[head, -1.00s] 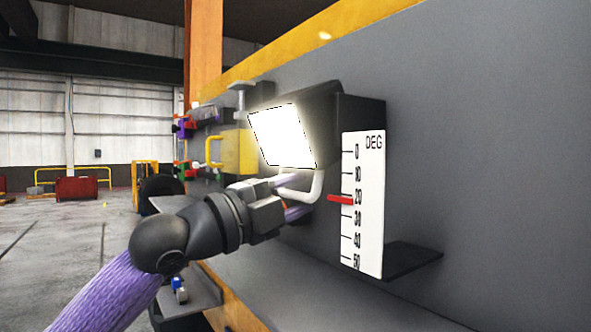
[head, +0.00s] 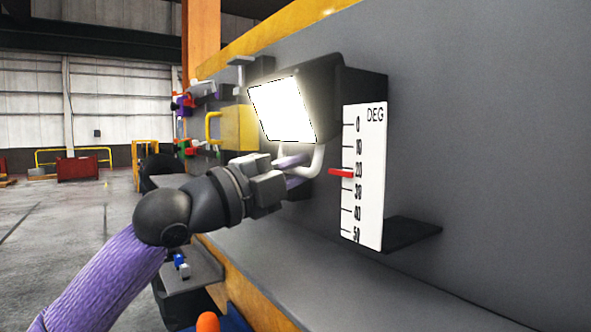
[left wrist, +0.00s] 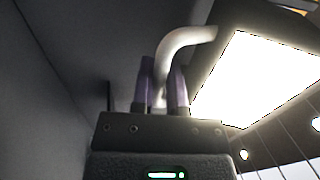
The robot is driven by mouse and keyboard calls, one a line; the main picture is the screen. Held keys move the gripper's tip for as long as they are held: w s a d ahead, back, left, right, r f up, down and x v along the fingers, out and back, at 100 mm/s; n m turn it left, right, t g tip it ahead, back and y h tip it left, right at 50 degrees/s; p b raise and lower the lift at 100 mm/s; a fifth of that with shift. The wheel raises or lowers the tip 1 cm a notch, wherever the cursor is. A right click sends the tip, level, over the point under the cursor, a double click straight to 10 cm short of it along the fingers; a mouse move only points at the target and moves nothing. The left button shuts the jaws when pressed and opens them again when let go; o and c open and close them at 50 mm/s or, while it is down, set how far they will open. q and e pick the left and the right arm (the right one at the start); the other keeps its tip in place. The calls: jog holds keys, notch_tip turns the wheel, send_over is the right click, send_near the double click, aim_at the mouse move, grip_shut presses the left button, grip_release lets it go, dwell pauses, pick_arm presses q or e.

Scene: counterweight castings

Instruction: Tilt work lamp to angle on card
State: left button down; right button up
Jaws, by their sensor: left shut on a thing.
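The black work lamp (head: 330,90) is on the grey panel, its white face (head: 282,110) glowing and turned left. A pale bent handle (head: 317,160) hangs below it. My left gripper (head: 292,171) is shut on this handle; in the left wrist view the handle (left wrist: 185,38) runs down between the purple fingers (left wrist: 163,82). A white DEG scale (head: 365,190) is right of the lamp, marked 0 to 50 downward. Its red pointer (head: 340,173) lies at about 20. I cannot make out a card with a set angle. My right gripper is out of view.
A yellow box with a handle (head: 238,128) and several small coloured things are on the panel farther left. A black ledge (head: 412,232) juts out below the scale. A grey shelf (head: 195,268) and an orange thing (head: 207,322) are low down near my arm.

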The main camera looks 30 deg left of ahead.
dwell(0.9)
pick_arm(q)
jog(key=w+t, duration=0.1)
jog(key=w+d+t+h+b, duration=0.1)
jog(key=shift+w+f+t, duration=0.1)
jog(key=shift+w+t, duration=0.05)
jog(key=shift+t, duration=0.25)
jog(key=c, duration=0.7)
grip_release()
